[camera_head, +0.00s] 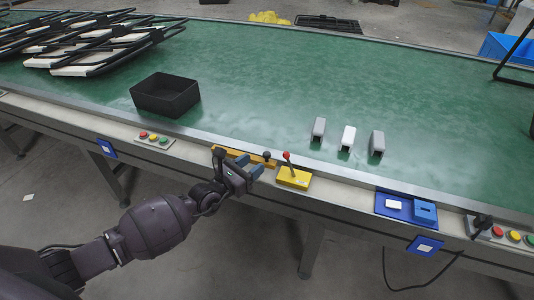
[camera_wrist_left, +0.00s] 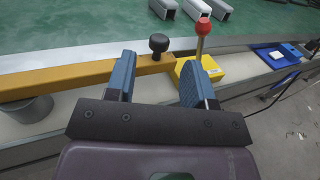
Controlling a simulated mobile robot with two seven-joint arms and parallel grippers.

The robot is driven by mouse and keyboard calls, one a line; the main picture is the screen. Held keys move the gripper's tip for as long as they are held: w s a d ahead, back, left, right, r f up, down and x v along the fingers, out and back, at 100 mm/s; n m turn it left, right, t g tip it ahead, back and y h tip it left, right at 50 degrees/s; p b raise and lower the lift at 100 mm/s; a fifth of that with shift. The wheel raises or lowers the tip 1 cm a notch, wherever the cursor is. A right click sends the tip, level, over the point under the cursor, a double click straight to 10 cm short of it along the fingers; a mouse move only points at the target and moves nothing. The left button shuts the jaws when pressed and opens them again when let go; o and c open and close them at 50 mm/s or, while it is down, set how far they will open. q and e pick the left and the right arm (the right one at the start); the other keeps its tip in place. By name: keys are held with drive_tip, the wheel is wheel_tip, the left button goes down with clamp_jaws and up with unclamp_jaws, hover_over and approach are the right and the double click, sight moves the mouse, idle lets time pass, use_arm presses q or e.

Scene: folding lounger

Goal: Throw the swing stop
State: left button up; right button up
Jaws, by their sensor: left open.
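The likely swing stop is a yellow bar (camera_head: 230,153) along the table's front edge, with a black knob (camera_head: 267,155) near its right end. In the left wrist view the bar (camera_wrist_left: 75,77) runs in from the left, and the black knob (camera_wrist_left: 158,44) stands up between the fingertips' directions, beyond them. Just right of it is a yellow block (camera_head: 294,178) with a red-knobbed lever (camera_head: 288,160). My left gripper (camera_head: 249,168) is open and empty, just in front of the bar, apart from the knob as far as I can tell. My right gripper is not in view.
A black bin (camera_head: 166,95) and several grey and white brackets (camera_head: 348,138) stand on the green table (camera_head: 260,80). Folded frames (camera_head: 85,38) lie at the back left. Button boxes (camera_head: 153,140) and a blue tray (camera_head: 390,206) line the front edge.

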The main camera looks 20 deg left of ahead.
sight(264, 156)
use_arm(q)
drive_tip(key=x, duration=0.6)
drive_tip(key=shift+w+d+b, duration=0.15)
drive_tip(key=shift+w+b, duration=0.15)
drive_tip(key=shift+w, duration=0.05)
clamp_jaws()
